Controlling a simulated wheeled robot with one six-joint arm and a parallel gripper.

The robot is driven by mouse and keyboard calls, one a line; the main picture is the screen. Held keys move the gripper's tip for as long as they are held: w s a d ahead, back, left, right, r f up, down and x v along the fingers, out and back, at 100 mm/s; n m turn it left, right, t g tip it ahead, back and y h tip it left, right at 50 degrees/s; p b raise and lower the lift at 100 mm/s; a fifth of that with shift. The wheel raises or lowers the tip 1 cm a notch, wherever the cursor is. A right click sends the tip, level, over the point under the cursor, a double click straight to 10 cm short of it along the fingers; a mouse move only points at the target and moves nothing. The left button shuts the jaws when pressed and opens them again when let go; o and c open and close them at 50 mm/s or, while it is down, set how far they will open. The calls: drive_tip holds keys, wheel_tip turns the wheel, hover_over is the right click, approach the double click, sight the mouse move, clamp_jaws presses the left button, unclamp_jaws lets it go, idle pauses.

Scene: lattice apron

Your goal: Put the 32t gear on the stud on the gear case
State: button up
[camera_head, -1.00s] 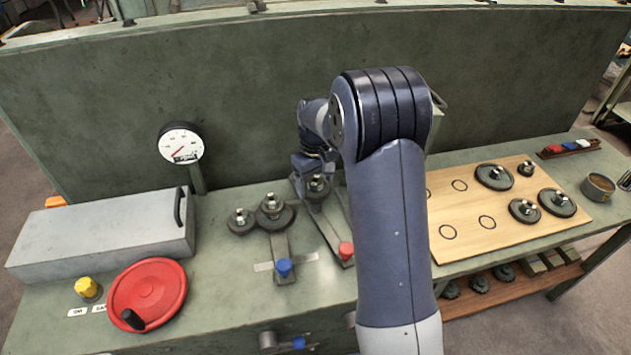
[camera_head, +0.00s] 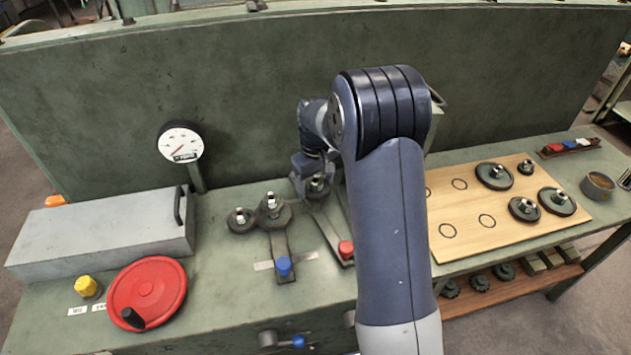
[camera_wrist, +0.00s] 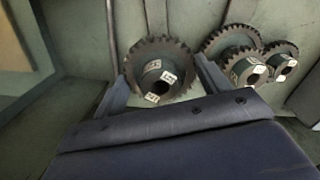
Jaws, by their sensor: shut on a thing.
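A dark toothed gear (camera_wrist: 142,55) with a pale-labelled hub sits between the fingers of my gripper (camera_wrist: 163,76) in the wrist view; its label is too blurred to read surely. My gripper (camera_head: 312,168) is shut on this gear, which also shows in the head view (camera_head: 318,188) at the upper end of the red-knobbed arm. Whether a stud lies inside its bore is hidden. Two more gear positions on the gear case stand to its left in the head view: a larger stacked gear (camera_head: 284,217) and a smaller gear (camera_head: 236,225).
A blue-knobbed arm (camera_head: 280,245) and the red-knobbed arm (camera_head: 335,238) lie on the bench. A wooden board (camera_head: 470,238) with several gears is at right. A red handwheel (camera_head: 160,275), grey box (camera_head: 100,235) and gauge (camera_head: 181,143) are at left. A green wall stands behind.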

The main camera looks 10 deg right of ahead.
drive_tip(key=shift+f+b, duration=0.75)
drive_tip(key=shift+f, duration=0.55)
idle(1.4)
drive_tip(key=o, duration=1.5)
drive_tip(key=shift+o, duration=0.4)
drive_tip(key=shift+f, duration=0.1)
drive_tip(key=shift+r+p, duration=3.1)
drive_tip(key=shift+r, duration=1.25)
drive_tip(key=shift+f, duration=0.2)
wheel_tip(320, 180, down, 8)
drive_tip(key=b, duration=0.5)
drive_tip(key=shift+r+b, duration=0.15)
drive_tip(key=shift+b, duration=0.25)
